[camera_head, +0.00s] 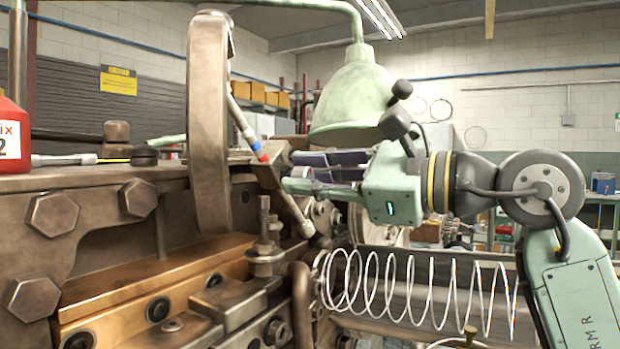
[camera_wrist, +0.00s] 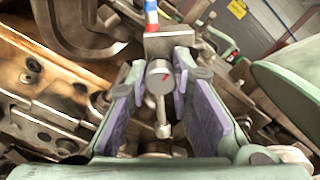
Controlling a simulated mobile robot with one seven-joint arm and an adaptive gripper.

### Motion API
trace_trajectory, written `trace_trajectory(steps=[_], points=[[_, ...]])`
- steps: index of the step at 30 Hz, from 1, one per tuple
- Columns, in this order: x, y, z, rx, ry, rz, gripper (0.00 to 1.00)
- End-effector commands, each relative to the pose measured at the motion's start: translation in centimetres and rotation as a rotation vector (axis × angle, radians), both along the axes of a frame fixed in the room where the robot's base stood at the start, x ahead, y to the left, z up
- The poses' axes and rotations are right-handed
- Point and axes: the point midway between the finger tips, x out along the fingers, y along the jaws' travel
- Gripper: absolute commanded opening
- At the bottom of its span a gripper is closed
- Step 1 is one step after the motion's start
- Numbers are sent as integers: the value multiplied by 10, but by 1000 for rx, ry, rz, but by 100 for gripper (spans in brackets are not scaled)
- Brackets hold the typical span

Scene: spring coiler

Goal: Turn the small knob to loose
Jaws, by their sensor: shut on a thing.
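The small knob (camera_wrist: 159,77) is a round grey cap with a short red mark on its face, in the middle of the wrist view. It sits at a metal block (camera_wrist: 168,42). My gripper (camera_wrist: 160,78) is shut on the knob, with one purple-padded finger on each side. In the head view my gripper (camera_head: 298,172) reaches in from the right to the end of the machine. I cannot make out the knob there. No readable scale or label shows by it.
A lever with red, white and blue bands (camera_head: 251,138) rises close beside my gripper. A green lamp shade (camera_head: 355,95) hangs just above my wrist. A large wire spring (camera_head: 420,290) lies below it. A thick curved metal arm (camera_head: 208,130) stands to the left.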

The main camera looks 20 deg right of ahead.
Motion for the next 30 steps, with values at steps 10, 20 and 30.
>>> trace_trajectory(steps=[10, 20, 30], points=[[0, 0, 0, -3, -4, -1, 0], [0, 0, 0, -2, -3, -1, 40], [-1, -1, 0, -1, -3, 0, 41]])
